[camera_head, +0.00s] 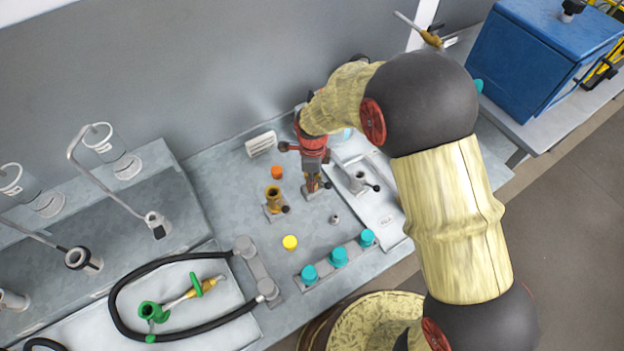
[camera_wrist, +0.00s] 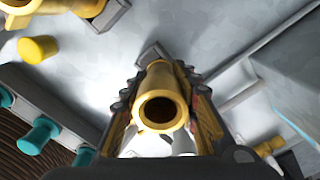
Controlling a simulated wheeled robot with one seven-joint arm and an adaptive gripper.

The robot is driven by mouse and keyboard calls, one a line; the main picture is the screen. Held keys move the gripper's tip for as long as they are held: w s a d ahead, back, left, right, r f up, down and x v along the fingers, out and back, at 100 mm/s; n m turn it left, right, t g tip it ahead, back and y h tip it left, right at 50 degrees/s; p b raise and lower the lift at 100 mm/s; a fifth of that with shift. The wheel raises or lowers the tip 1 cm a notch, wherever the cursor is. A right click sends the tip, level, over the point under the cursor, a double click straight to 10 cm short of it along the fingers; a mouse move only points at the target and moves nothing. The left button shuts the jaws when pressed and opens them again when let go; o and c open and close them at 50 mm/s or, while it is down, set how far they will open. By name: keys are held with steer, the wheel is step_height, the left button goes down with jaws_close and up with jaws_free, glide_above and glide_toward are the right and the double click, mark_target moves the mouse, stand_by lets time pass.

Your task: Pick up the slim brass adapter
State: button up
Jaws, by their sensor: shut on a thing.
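My gripper (camera_head: 314,182) points down over the grey bench, right of a wider brass fitting (camera_head: 273,198) that stands in a small grey holder. In the wrist view the slim brass adapter (camera_wrist: 161,98) is between my two fingers, its open round mouth towards the camera. The fingers are shut on its sides. In the head view my gripper mostly hides the adapter. A small grey holder (camera_head: 312,194) with a dark knob lies under my fingertips. I cannot tell whether the adapter's lower end is clear of it.
A yellow cap (camera_head: 290,242), an orange cap (camera_head: 277,172) and a small metal piece (camera_head: 335,219) lie nearby. A rack with teal caps (camera_head: 339,257) is in front. A grey clamp with a dark knob (camera_head: 358,183) stands close on the right. A black hose (camera_head: 150,267) loops at left.

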jaws_close()
steer(key=shift+r, duration=0.5)
step_height(320, 180, up, 2)
steer(key=shift+r+p, duration=0.1)
steer(key=shift+p, duration=0.2)
steer(key=s+d+r+p, duration=0.1)
steer(key=s+r, duration=0.8)
steer(key=s, duration=0.5)
steer(key=shift+d+r, duration=0.15)
steer(key=shift+r, duration=0.25)
steer(key=shift+p, duration=0.3)
